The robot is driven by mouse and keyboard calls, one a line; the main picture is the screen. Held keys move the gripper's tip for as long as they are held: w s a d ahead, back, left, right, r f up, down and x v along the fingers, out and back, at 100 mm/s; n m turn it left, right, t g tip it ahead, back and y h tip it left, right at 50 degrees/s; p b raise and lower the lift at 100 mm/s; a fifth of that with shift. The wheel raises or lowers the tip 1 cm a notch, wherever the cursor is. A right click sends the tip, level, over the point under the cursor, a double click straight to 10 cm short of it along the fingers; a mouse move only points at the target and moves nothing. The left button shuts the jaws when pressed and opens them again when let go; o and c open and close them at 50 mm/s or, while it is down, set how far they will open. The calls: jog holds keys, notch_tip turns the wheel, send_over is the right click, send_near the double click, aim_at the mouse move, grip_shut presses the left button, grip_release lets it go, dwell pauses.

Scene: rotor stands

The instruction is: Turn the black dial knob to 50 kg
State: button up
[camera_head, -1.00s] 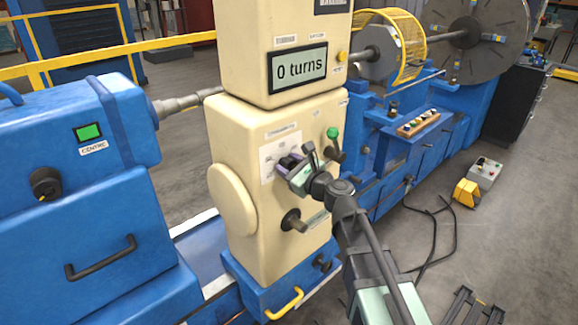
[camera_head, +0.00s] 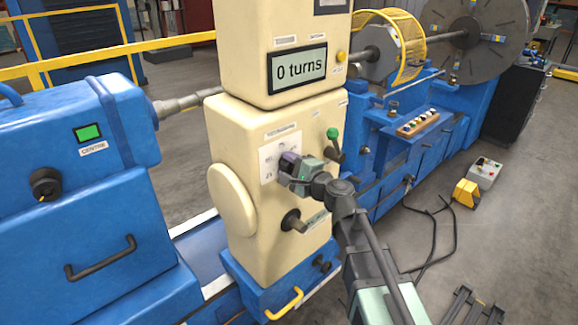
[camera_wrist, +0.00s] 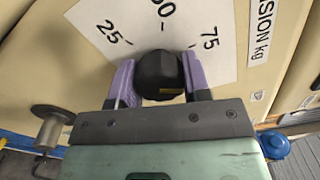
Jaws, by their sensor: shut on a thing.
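The black dial knob (camera_wrist: 160,72) sits between the purple fingers of my gripper (camera_wrist: 158,78) in the wrist view, with a finger touching each side. A small yellowish mark shows low on the knob; I cannot tell which number it is set to. The white dial plate (camera_wrist: 98,24) behind it reads 25 at upper left, a partly cut-off number at the top and 75 at upper right. In the head view my gripper (camera_head: 285,166) is at the plate (camera_head: 268,160) on the cream cabinet (camera_head: 238,150) and mostly hides the knob.
The display (camera_head: 299,69) above reads "0 turns". A blue headstock (camera_head: 80,150) stands left.

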jog(key=n, duration=0.4)
jog(key=shift+n, duration=0.4)
jog(key=n, duration=0.9)
jog(key=shift+n, duration=1.9)
jog(key=shift+s, duration=0.1)
jog(key=o, duration=0.9)
